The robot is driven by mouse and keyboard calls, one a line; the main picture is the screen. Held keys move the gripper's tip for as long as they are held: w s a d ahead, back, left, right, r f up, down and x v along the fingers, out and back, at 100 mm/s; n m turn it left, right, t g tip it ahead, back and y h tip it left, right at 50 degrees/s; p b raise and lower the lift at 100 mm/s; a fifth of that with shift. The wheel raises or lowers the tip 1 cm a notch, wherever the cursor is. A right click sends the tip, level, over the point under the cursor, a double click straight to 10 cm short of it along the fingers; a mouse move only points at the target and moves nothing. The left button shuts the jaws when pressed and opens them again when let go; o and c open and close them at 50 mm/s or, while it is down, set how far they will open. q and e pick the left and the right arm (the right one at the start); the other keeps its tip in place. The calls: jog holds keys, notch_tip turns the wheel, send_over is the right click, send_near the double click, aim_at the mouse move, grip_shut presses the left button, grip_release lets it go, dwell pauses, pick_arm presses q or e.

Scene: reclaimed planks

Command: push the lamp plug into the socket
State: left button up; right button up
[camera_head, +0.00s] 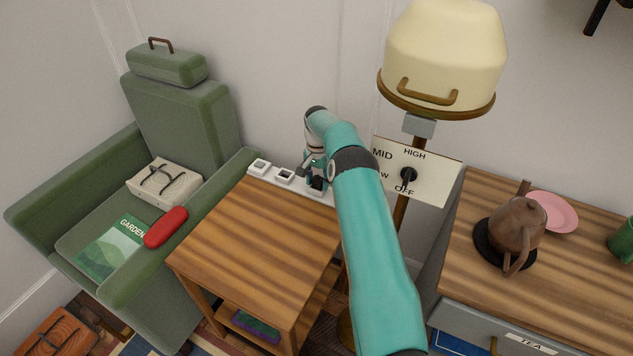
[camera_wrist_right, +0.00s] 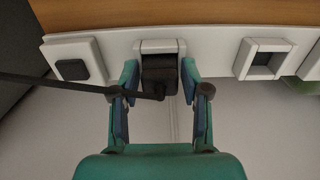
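The lamp plug is a small black block (camera_wrist_right: 160,72) at a white-framed socket (camera_wrist_right: 159,46) of a white strip; it also shows in the head view (camera_head: 317,185). Its dark cable (camera_wrist_right: 60,86) runs off to the left in the wrist view. My right gripper (camera_wrist_right: 160,80) has one finger close against each side of the plug. In the head view the right gripper (camera_head: 314,172) points down at the strip (camera_head: 272,173). How deep the plug sits in the socket I cannot tell. My left gripper is not in view.
An empty socket (camera_wrist_right: 262,60) is beside the plug, and a black-faced square (camera_wrist_right: 72,69) is on its other side. The strip runs along the back of a wooden side table (camera_head: 255,240) with a clear top. A lamp (camera_head: 443,55) with a switch plate (camera_head: 425,178) stands right; a green armchair (camera_head: 180,120) stands left.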

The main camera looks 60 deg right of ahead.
jog(key=shift+o, duration=0.9)
jog(key=shift+r, duration=0.1)
